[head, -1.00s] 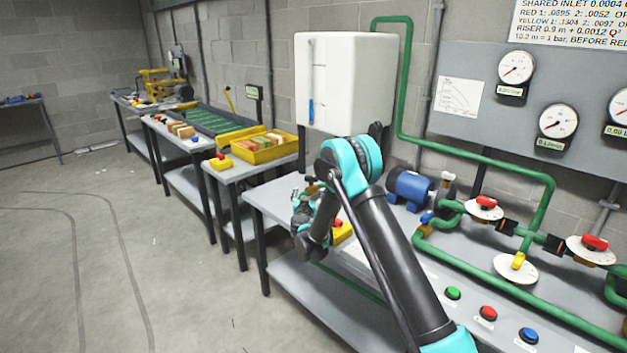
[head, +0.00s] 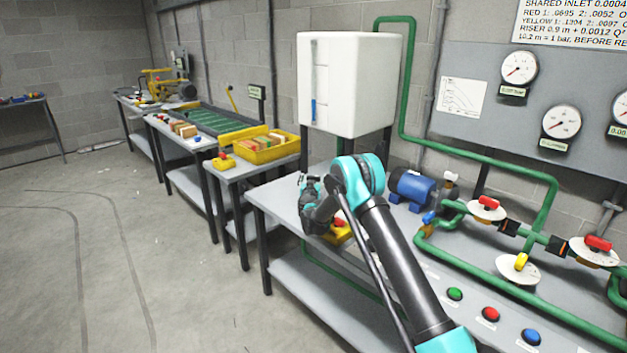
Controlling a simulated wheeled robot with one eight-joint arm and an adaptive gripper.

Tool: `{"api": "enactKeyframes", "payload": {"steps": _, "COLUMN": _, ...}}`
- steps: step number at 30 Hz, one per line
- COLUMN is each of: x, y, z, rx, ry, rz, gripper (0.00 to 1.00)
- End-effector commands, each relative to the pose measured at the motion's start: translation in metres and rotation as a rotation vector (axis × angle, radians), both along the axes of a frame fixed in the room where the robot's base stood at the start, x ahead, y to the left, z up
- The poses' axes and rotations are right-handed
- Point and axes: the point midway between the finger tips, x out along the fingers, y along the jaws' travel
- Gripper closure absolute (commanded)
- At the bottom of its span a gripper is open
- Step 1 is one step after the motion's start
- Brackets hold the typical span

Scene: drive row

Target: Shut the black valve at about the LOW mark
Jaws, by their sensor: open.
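My gripper (head: 309,183) is at the end of my black and teal arm, over the left part of the pipe bench (head: 278,203), below and in front of the white tank (head: 350,85). It looks empty, but its fingers are small and dark here. I cannot clearly make out a black valve or a LOW mark; my gripper and arm hide part of the bench under the tank. Valves that show have red handles (head: 487,203) (head: 598,243), a yellow handle (head: 522,262) and a blue handle (head: 429,217).
A blue pump (head: 412,188) stands behind my arm. Green, red and blue buttons line the bench front. Green pipes (head: 405,90) run up the wall and along the bench. The floor (head: 180,265) at left is clear.

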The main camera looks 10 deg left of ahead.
Motion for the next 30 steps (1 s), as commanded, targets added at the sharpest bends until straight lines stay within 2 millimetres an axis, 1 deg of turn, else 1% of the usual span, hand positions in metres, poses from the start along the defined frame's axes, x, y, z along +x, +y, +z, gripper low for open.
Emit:
{"api": "enactKeyframes", "payload": {"steps": 3, "x": -0.0001, "y": 0.0, "z": 0.0, "rx": 0.0, "ry": 0.0, "rz": 0.0, "gripper": 0.22}}
{"api": "enactKeyframes", "payload": {"steps": 4, "x": -0.0002, "y": 0.0, "z": 0.0, "rx": 0.0, "ry": 0.0, "rz": 0.0, "gripper": 0.25}}
{"api": "enactKeyframes", "payload": {"steps": 15, "x": -0.0003, "y": 0.0, "z": 0.0, "rx": 0.0, "ry": 0.0, "rz": 0.0, "gripper": 0.71}}
{"api": "enactKeyframes", "payload": {"steps": 16, "x": -0.0003, "y": 0.0, "z": 0.0, "rx": 0.0, "ry": 0.0, "rz": 0.0, "gripper": 0.73}}
{"api": "enactKeyframes", "payload": {"steps": 23, "x": -0.0003, "y": 0.0007, "z": -0.0001, "rx": 0.0, "ry": 0.0, "rz": -0.023, "gripper": 0.73}}
{"api": "enactKeyframes", "payload": {"steps": 30, "x": -0.0005, "y": 0.0024, "z": -0.0002, "rx": 0.0, "ry": 0.0, "rz": -0.138, "gripper": 0.73}}
